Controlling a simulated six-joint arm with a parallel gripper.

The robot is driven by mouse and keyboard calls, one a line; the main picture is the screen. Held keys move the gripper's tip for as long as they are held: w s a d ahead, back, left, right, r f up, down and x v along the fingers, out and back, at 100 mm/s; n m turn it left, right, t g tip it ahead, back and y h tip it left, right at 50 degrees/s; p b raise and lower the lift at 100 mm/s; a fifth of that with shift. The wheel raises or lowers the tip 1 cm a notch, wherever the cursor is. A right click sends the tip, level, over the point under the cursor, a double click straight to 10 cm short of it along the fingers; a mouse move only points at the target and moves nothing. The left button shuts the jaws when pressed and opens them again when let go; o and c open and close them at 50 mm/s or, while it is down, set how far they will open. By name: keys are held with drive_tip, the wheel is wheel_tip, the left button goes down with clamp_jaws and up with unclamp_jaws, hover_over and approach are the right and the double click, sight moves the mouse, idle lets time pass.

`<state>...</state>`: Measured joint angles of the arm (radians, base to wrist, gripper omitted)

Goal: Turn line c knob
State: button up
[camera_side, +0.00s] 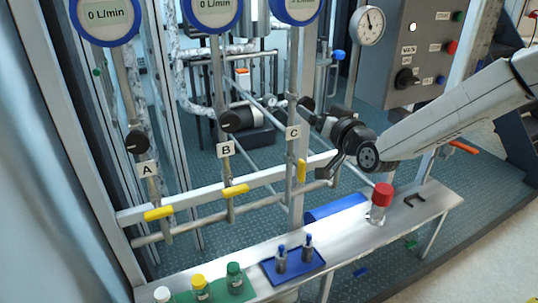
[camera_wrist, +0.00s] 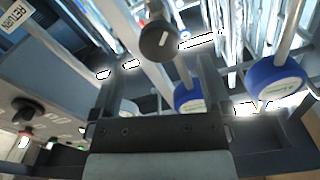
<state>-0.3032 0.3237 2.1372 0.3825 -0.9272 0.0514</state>
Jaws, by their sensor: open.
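The line C knob (camera_side: 305,104) is a dark round knob on the pipe just above the C label (camera_side: 293,132). In the wrist view the knob (camera_wrist: 158,41) shows a short white mark on its face, roughly midway between the fingers. My gripper (camera_side: 319,114) is open and close to the knob from the right in the side view. In the wrist view my gripper (camera_wrist: 160,70) has a finger on each side, with a visible gap to the knob. Whether the fingertips reach around the knob is hard to tell.
Knob A (camera_side: 136,141) and knob B (camera_side: 238,120) sit on the pipes to the left. A yellow valve handle (camera_side: 301,171) is below C. A control box (camera_side: 408,55) and gauge (camera_side: 367,25) stand behind. A bench (camera_side: 340,237) below holds several bottles and a blue tray (camera_side: 291,269).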

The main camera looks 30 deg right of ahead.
sight(308, 107)
drive_tip(key=shift+s, duration=0.35)
drive_tip(key=shift+f+n, duration=0.1)
drive_tip(key=shift+n, duration=1.8)
drive_tip(key=shift+w, duration=3.85)
drive_tip(key=c, duration=1.3)
